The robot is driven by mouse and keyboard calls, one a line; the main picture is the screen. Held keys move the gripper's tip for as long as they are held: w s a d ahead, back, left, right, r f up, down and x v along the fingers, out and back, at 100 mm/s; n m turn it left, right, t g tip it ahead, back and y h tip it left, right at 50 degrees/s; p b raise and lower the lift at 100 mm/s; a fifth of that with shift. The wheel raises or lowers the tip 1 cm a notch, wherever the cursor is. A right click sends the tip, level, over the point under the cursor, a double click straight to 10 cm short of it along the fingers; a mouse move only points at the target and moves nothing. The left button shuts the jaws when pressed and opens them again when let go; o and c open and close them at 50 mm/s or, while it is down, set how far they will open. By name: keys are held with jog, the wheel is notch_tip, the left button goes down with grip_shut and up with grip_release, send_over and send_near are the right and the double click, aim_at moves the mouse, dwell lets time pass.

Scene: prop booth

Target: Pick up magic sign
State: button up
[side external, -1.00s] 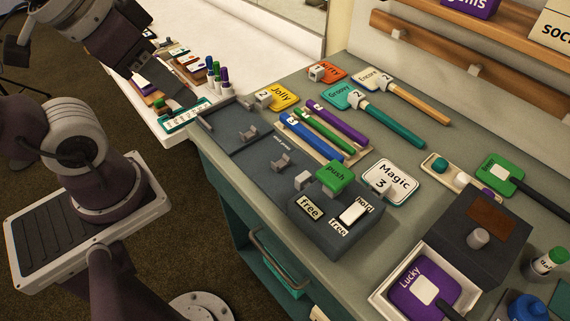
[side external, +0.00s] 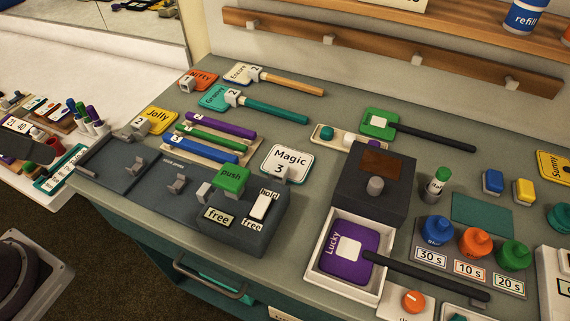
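The Magic sign (side external: 291,158) is a white rounded plate with "Magic" and a 3 on it. It lies flat on the grey-green counter, right of the colored sticks and behind the push-button box, with no stick visible on it. A small grey piece shows at its front edge. A dark part that looks like my gripper (side external: 18,146) is at the left edge, over the white side table and far from the sign. Its fingers cannot be made out.
The dark box with a green push button (side external: 231,178) stands in front of the sign. Blue, green and purple sticks (side external: 207,137) lie left of it. A dark lidded box (side external: 345,188) and the white tray (side external: 317,265) holding the Lucky sign are to the right.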

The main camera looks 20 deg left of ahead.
jog(key=shift+o, duration=0.3)
jog(key=m+g, duration=0.6)
jog(key=m, duration=1.2)
send_over(279, 168)
notch_tip(279, 168, down, 16)
jog(key=shift+s+a+f, duration=0.15)
jog(key=f, duration=0.7)
jog(key=shift+w+f, duration=0.1)
jog(key=shift+w, duration=0.1)
grip_shut()
